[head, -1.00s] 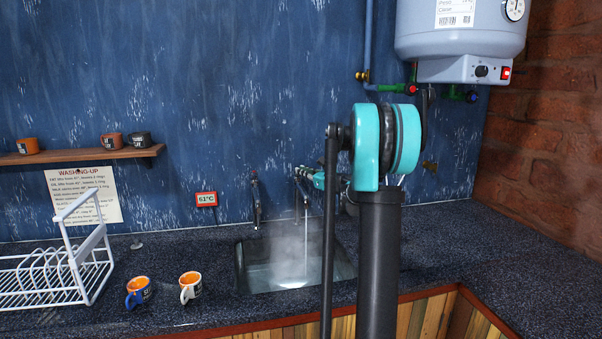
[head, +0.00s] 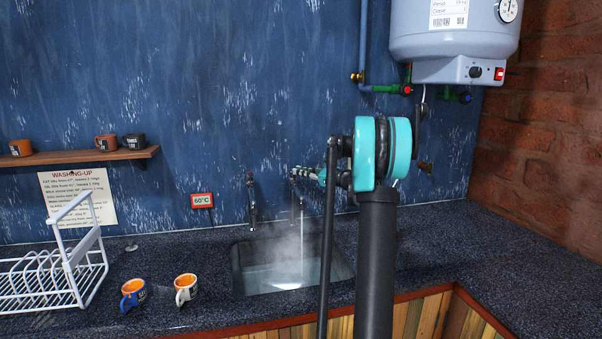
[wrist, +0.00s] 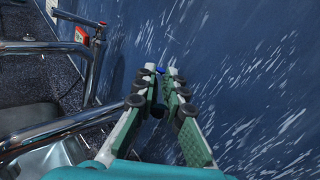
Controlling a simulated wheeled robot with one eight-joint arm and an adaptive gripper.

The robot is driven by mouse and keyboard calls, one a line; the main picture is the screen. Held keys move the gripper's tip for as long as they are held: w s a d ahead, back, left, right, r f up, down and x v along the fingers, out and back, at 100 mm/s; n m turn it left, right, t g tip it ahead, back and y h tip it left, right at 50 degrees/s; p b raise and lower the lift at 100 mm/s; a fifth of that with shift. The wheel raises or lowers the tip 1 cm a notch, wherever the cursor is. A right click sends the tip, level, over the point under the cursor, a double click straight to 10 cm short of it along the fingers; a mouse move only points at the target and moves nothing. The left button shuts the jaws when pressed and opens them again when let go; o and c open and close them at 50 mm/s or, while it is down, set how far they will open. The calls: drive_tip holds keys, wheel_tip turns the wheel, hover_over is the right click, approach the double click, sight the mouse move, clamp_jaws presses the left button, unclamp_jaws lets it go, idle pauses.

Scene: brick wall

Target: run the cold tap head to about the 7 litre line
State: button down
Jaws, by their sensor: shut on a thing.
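My gripper (head: 309,174) reaches in at the right-hand tap on the blue wall. A thin stream of water (head: 302,240) falls into the sink (head: 238,272), which holds some pale water (head: 272,279) under steam. No litre marks can be read. The red display (head: 202,201) shows 60°C.
A white dish rack (head: 40,285) is farther left. Mugs sit on a shelf (head: 90,156) above a washing-up notice (head: 78,198). A water heater (head: 440,35) hangs upper right. The right worktop is clear.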

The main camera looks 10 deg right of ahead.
drive_tip(key=c, duration=1.6)
unclamp_jaws()
drive_tip(key=v, duration=1.2)
